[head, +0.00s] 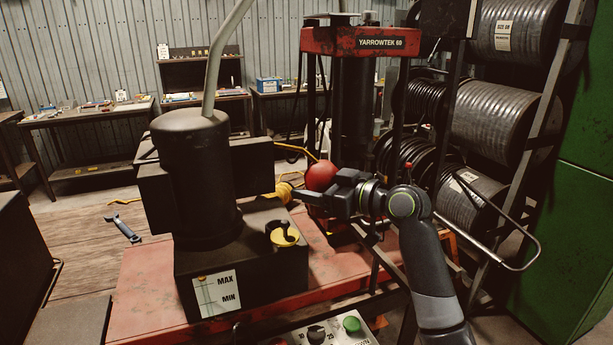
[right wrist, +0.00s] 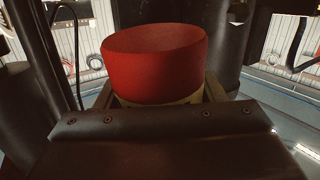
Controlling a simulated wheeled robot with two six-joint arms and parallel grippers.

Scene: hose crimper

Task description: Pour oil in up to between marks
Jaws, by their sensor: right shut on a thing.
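The dark oil tank (head: 255,270) stands on the red bench. A white plate (head: 217,292) on its front is lettered MAX above MIN; I cannot make out the oil level. A round filler opening (head: 270,241) on its top shows yellow inside. My right gripper (head: 283,193) is above and behind this opening, shut on a container. A red rounded part (head: 321,176) and a yellow part (head: 283,187) show around the gripper. In the right wrist view, the container's red part (right wrist: 155,62) rises above a pale yellow band between the fingers. My left gripper is not in view.
A dark motor (head: 190,175) with a hose stands on the tank. A red YARROWTEK 60 press (head: 360,42) is behind my gripper. Hose reels (head: 500,120) and a green cabinet (head: 565,190) stand right. A control box (head: 330,330) is at the front.

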